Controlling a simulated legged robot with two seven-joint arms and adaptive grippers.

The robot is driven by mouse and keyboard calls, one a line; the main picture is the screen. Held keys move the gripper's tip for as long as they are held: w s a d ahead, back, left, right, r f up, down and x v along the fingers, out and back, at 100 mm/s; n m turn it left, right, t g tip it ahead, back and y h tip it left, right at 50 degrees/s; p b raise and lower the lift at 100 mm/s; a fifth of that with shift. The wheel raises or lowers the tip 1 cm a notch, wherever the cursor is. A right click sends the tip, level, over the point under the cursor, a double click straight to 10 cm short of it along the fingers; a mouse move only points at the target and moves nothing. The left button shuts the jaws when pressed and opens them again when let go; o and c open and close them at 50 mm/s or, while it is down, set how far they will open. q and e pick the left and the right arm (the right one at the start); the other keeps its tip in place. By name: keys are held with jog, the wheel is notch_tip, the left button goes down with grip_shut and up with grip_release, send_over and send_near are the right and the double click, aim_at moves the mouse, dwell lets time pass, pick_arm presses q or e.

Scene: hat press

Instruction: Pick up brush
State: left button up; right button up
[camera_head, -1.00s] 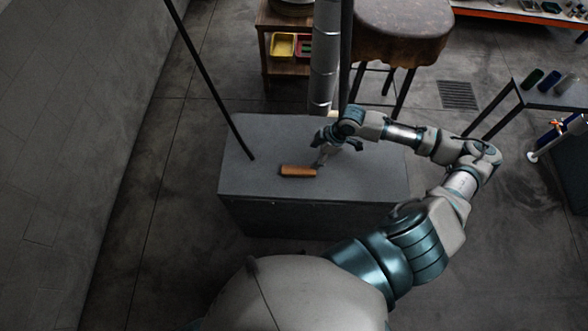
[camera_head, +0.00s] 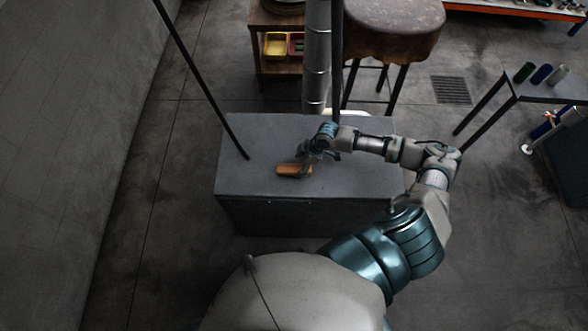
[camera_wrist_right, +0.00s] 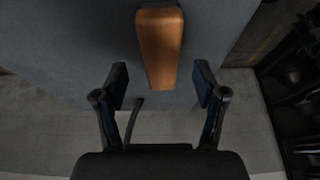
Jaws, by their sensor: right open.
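The brush (camera_head: 288,170) has an orange-brown wooden body and lies on the grey top of a box-like bench (camera_head: 240,185). In the right wrist view the brush (camera_wrist_right: 160,48) lies at the top middle, with its near end between the lines of my fingers. My right gripper (camera_head: 316,164) is at the right end of the brush and partly covers it. In the right wrist view my right gripper (camera_wrist_right: 161,86) is open, with one finger to each side of the brush's near end and a gap on both sides. My left gripper is not in view.
A dark thin pole (camera_head: 203,80) rises at the bench's left. A grey vertical pipe (camera_head: 316,60) stands behind the bench. A round-topped stool (camera_head: 390,28) and a wooden shelf with a yellow tray (camera_head: 276,45) stand farther back. The bench top left of the brush is clear.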

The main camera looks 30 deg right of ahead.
aim_at(297, 168)
jog(key=x, duration=0.3)
jog(key=shift+f, duration=0.4)
jog(key=shift+a, duration=0.1)
jog(key=shift+c, duration=0.3)
jog(key=shift+a, duration=0.1)
jog(key=c, duration=1.2)
jog(key=shift+r, duration=0.1)
jog(key=shift+r, duration=0.55)
notch_tip(297, 168, up, 2)
jog(key=shift+w+r, duration=0.1)
jog(key=s+a, duration=0.2)
jog(key=s, duration=0.3)
jog(key=s+a+r, duration=0.1)
jog(key=s+a, duration=0.1)
jog(key=s, duration=0.2)
jog(key=s+a+b, duration=0.1)
jog(key=s+a, duration=0.1)
jog(key=s, duration=0.3)
jog(key=shift+s+a+r, duration=0.2)
jog(key=shift+s+r, duration=0.15)
jog(key=shift+s, duration=0.05)
